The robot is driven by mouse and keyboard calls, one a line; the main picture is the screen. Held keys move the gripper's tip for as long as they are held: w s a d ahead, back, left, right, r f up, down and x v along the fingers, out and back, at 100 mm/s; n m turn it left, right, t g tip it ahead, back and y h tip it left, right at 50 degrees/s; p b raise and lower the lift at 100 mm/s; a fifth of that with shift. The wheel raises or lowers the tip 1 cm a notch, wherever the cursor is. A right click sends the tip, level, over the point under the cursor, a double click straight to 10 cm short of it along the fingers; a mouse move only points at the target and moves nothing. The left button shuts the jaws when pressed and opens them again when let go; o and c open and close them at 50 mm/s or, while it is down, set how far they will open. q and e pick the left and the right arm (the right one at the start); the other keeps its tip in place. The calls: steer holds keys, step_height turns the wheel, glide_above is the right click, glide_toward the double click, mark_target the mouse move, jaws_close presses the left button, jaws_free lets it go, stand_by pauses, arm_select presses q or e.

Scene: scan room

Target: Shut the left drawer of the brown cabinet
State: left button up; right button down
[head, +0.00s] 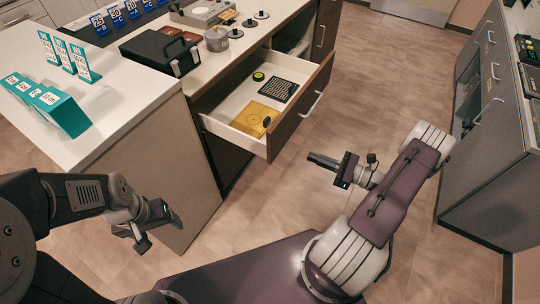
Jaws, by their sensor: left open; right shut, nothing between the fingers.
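The brown cabinet (327,28) stands in the upper middle under a white counter. Its left drawer (292,118) is pulled out, showing a brown front with a pale bar handle (312,107). Inside lie a yellow plate (252,118), a black grid plate (278,92) and a small round green-and-black item (258,77). My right gripper (325,162) is empty and shut, in front of the drawer and to the lower right of its front, apart from it. My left gripper (155,238) is open at the lower left, beside the counter's pale side panel, away from the drawer.
The counter (130,95) carries a black case (160,50), teal card stands (48,103), a metal pot (216,39) and several small discs. A grey cabinet (490,110) stands at the right. Bare floor (385,85) lies between the cabinets.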

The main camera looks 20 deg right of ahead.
steer(key=s+d+f+m, duration=0.1)
steer(key=f, duration=0.1)
arm_select(q)
step_height(320, 180, down, 2)
steer(key=shift+f+b, duration=0.1)
steer(key=shift+b, duration=0.55)
arm_select(e)
steer(key=h, duration=0.1)
glide_toward(277, 142)
steer(key=shift+t, duration=0.4)
steer(key=x, duration=0.7)
steer(key=shift+s+f, duration=0.15)
steer(key=shift+f, duration=0.15)
